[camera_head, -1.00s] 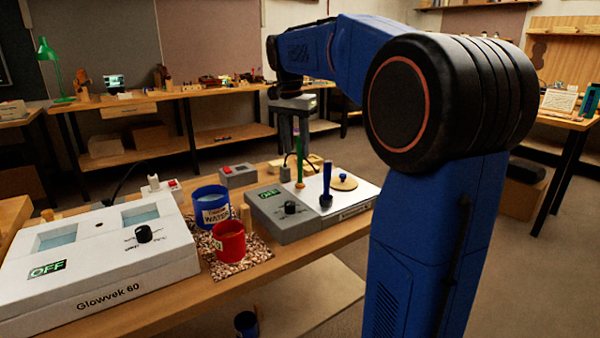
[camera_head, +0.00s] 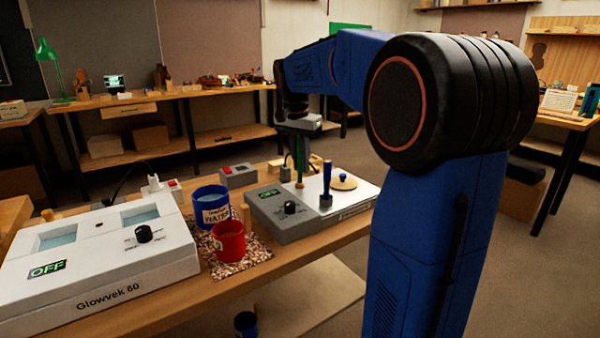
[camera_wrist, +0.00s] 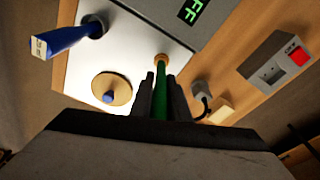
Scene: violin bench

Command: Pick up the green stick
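The green stick (camera_head: 299,172) stands upright on the grey-and-white device, its lower end at a small tan base. In the wrist view, the green stick (camera_wrist: 160,95) runs between the two dark fingers of my gripper (camera_wrist: 161,78). In the head view, my gripper (camera_head: 300,150) points down from above, around the stick's upper part, which is mostly hidden. The fingers lie close on both sides of the stick. Whether they touch it cannot be told.
A blue stick (camera_head: 327,182) stands in a holder to the right, beside a round tan lid (camera_head: 343,183). A blue water pot (camera_head: 211,204) and a red pot (camera_head: 228,243) stand left. A white Glowvek box (camera_head: 100,262) fills the bench's left. A grey switch box (camera_wrist: 276,68) is nearby.

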